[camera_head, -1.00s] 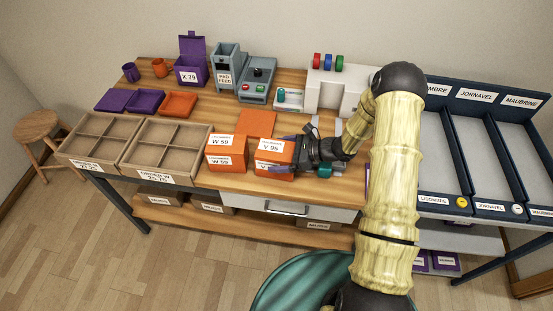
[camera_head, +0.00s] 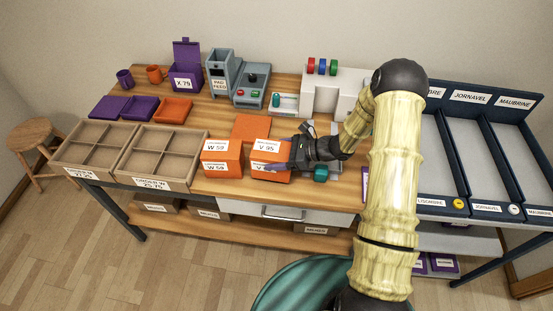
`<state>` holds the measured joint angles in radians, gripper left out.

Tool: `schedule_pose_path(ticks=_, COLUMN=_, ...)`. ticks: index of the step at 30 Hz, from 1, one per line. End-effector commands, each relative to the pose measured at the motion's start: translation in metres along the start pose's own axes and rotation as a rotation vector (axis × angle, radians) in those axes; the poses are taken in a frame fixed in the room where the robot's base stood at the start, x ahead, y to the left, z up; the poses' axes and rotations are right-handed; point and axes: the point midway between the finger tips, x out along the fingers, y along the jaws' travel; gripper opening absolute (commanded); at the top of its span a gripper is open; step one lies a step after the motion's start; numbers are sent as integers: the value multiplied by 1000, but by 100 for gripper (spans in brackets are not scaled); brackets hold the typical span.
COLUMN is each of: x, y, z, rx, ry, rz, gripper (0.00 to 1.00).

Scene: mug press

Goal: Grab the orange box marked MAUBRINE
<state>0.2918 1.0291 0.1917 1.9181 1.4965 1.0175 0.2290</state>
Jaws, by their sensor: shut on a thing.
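Two orange boxes stand side by side at the bench's front edge. The left orange box (camera_head: 222,168) reads W 59 on its top and front. The right orange box (camera_head: 259,158) reads V 95 on top; its front label is partly covered by my finger. I can read no MAUBRINE mark on either. My gripper (camera_head: 272,161) reaches in from the right and is shut on the V 95 box, one dark finger across its front. The other finger is mostly hidden. I cannot tell whether the box is clear of the bench.
A flat orange piece (camera_head: 251,127) lies behind the boxes. Divided order trays (camera_head: 164,145) stand left. A rack (camera_head: 483,140) with lanes labelled JORNAVEL and MAUBRINE stands far right.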

Motion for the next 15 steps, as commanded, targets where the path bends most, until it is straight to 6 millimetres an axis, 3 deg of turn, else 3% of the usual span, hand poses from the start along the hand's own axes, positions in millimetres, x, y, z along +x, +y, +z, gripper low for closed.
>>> schedule_pose_path(ticks=9, x=-22, y=0, z=52, rx=-5, ry=0, rz=-1, gripper=46)
schedule_pose_path(ticks=15, x=-29, y=0, z=70, rx=-3, ry=0, rz=0, gripper=46)
